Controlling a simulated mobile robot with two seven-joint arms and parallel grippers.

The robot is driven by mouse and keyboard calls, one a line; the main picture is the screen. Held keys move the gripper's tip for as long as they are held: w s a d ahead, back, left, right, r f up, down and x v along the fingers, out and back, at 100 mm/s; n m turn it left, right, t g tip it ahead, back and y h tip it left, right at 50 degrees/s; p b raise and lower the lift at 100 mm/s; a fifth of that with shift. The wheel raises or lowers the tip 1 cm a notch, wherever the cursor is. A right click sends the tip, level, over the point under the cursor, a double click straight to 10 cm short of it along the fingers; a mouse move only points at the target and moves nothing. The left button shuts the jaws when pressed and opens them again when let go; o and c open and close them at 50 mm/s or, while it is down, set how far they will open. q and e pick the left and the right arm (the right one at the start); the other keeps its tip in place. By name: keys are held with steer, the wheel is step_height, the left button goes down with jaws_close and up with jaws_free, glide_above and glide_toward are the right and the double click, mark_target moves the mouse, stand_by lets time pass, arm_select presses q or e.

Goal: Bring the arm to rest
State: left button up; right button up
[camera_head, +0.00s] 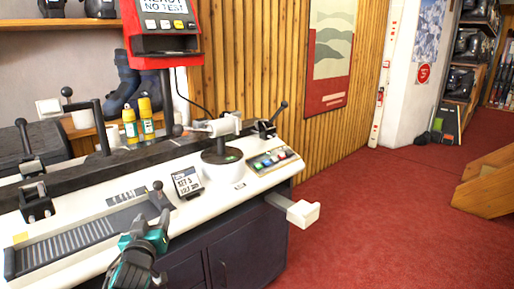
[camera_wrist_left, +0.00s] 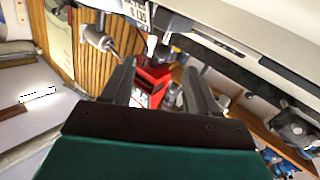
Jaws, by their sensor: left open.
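My left gripper (camera_head: 150,228) shows at the bottom of the head view, its teal and dark body in front of the bench's near edge. In the left wrist view the two dark fingers of my left gripper (camera_wrist_left: 163,80) stand apart with nothing held between them. The white-topped binding bench (camera_head: 95,210) lies behind and beside the gripper in the head view. I cannot tell the exact gap between gripper and bench. My right gripper is in neither view.
The bench carries a ribbed grey strip (camera_head: 75,245), a small display (camera_head: 186,182), black clamps (camera_head: 35,200) and yellow bottles (camera_head: 146,118). A red tester (camera_head: 162,35) stands behind. A white handle (camera_head: 302,212) juts out at right. Red carpet (camera_head: 370,215) lies open to the right.

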arm_select(q)
steer(key=s+d+f+m+g+h+p, duration=0.2)
steer(key=s+d+f, duration=0.1)
steer(key=s, duration=0.7)
steer(key=s+d+f+m+g+h+p, duration=0.2)
steer(key=s+d, duration=0.4)
steer(key=s, duration=0.3)
steer(key=s+d+f+m+g+h+p, duration=0.2)
steer(key=s+f, duration=0.4)
steer(key=s, duration=0.4)
steer(key=shift+s+d+m+p, duration=0.3)
steer(key=shift+d+m+p, duration=0.1)
steer(key=shift+d+p, duration=0.65)
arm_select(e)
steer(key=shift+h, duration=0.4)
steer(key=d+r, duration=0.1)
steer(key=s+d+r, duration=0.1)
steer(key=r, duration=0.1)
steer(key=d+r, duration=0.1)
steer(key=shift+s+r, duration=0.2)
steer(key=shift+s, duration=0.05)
arm_select(q)
steer(key=shift+d, duration=0.1)
